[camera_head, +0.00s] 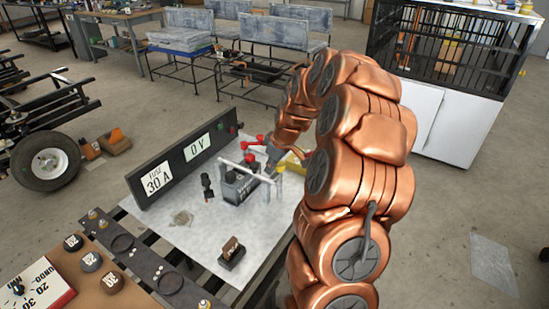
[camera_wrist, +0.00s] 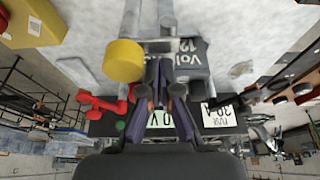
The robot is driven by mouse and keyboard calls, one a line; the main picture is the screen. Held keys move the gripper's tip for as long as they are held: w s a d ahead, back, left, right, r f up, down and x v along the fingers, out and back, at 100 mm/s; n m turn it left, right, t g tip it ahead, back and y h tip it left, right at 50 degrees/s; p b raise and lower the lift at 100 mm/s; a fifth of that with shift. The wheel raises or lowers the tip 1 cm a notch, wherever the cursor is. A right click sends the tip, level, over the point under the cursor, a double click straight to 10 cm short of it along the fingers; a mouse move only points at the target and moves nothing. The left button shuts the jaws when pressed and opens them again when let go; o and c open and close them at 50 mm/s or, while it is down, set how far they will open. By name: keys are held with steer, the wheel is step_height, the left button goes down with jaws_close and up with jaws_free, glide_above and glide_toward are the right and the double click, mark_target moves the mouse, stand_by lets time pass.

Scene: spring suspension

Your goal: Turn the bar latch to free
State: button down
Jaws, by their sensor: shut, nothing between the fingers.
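The bar latch, as far as I can tell, is the pale grey bar (camera_head: 243,169) on posts over the dark battery (camera_head: 238,186) in the head view. In the wrist view a grey crossbar (camera_wrist: 158,46) spans the top, with a round yellow knob (camera_wrist: 124,60) at its left. The battery's "Volt 12" face (camera_wrist: 192,57) is right of centre. My gripper (camera_wrist: 165,92) is shut and empty, its tips just below the crossbar in that picture. Contact with it cannot be told. In the head view my gripper (camera_head: 272,157) is at the bar's right end, partly hidden by my arm.
A black panel (camera_head: 160,172) reading 30 A and 0 V stands behind the battery. Red clamps (camera_head: 254,141) and a yellow block (camera_head: 297,162) are close to my gripper. A small brown-topped part (camera_head: 231,252) sits on the pale plate (camera_head: 195,240), whose front is mostly clear.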

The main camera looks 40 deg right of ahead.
steer(key=shift+w+a+f, duration=0.1)
steer(key=shift+w+f, duration=0.05)
steer(key=shift+f, duration=0.45)
